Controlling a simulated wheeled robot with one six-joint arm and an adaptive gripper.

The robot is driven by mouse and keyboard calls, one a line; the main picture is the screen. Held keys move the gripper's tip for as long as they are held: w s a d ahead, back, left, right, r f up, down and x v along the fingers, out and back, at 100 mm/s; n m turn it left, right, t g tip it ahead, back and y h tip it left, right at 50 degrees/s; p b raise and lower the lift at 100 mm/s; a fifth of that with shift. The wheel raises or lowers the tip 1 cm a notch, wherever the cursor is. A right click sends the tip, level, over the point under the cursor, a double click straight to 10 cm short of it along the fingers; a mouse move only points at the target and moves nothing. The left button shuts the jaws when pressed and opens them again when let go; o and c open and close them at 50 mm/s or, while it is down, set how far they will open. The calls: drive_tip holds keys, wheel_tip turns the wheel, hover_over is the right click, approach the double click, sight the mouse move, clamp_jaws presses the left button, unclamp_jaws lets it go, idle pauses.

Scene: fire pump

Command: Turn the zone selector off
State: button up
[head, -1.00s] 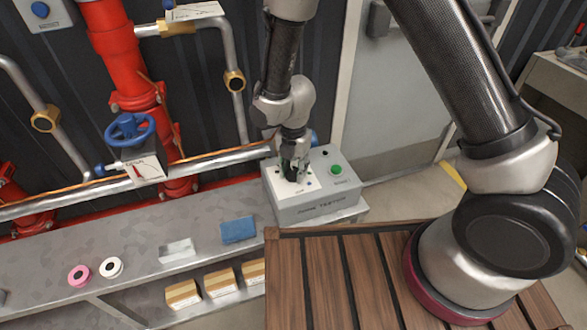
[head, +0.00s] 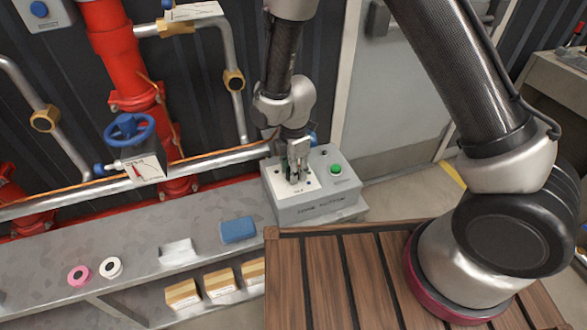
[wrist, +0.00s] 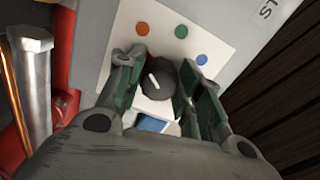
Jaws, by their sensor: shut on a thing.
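The zone selector is a dark round knob (wrist: 160,78) with a white pointer line, in the wrist view. It sits on a white plate (wrist: 125,30) with orange, green and blue dots beyond it. My gripper (wrist: 162,80) has its two fingers on either side of the knob and is shut on it. The pointer line is tilted, its far end toward the upper left. In the head view my gripper (head: 297,172) reaches down onto the grey control box (head: 318,208), and its fingers hide the knob.
A green button (head: 336,169) is on the same box, right of my gripper. A blue valve handwheel (head: 130,129), a red pipe (head: 122,55) and a steel pipe (head: 215,160) are to the left. A blue block (head: 238,229) lies on the grey bench (head: 130,240).

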drive_tip(key=m, duration=0.4)
drive_tip(key=shift+s+m, duration=0.1)
drive_tip(key=shift+m, duration=0.2)
drive_tip(key=m, duration=0.3)
drive_tip(key=shift+m, duration=0.4)
drive_tip(key=m, duration=0.7)
drive_tip(key=shift+s, duration=0.15)
drive_tip(key=m, duration=0.6)
drive_tip(key=shift+a+m, duration=0.2)
drive_tip(key=shift+m, duration=0.1)
drive_tip(key=m, duration=0.7)
drive_tip(key=shift+a, duration=0.1)
drive_tip(key=o, duration=1)
drive_tip(key=shift+o, duration=0.2)
